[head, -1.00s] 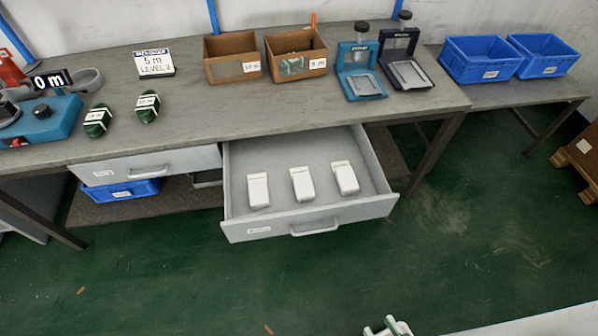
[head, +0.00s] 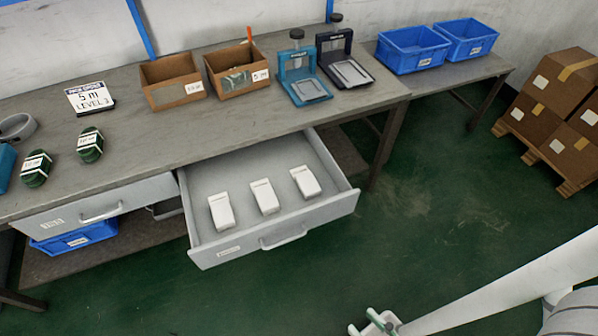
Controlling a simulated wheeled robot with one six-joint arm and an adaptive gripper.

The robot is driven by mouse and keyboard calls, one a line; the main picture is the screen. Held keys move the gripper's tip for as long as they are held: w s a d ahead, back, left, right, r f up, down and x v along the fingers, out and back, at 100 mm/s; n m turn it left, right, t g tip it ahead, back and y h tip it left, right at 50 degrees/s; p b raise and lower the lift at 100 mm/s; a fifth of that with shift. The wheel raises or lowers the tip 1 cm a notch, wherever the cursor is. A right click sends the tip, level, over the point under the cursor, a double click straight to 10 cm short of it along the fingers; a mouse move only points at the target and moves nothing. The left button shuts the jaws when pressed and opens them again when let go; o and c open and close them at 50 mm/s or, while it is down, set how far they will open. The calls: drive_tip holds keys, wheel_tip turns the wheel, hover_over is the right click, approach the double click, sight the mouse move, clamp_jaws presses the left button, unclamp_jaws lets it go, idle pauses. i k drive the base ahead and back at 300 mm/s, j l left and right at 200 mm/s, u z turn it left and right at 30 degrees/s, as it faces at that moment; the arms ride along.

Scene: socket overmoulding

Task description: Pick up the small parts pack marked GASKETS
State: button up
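Three small white packs lie in the open drawer (head: 336,176) under the bench: a left one (head: 222,212), a middle one (head: 265,197) and a right one (head: 305,182). They lie apart from each other, and I cannot read any marking on them, so I cannot tell which is marked GASKETS. My gripper (head: 372,328) shows at the bottom edge, partly cut off, in front of the drawer and well away from the packs. I cannot tell whether its fingers are apart.
The bench (head: 130,140) carries two brown boxes (head: 172,82), two stands (head: 304,90), green wound items (head: 90,145) and a sign (head: 90,97). Blue bins (head: 412,50) stand on a side table. Cartons (head: 550,120) sit on a pallet at right. Green floor before the drawer is clear.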

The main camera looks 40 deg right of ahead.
sight(222, 215)
drive_tip(key=i+j+u, duration=0.35)
drive_tip(key=j, duration=0.25)
drive_tip(key=i+j+u, duration=0.35)
drive_tip(key=i+j, duration=0.15)
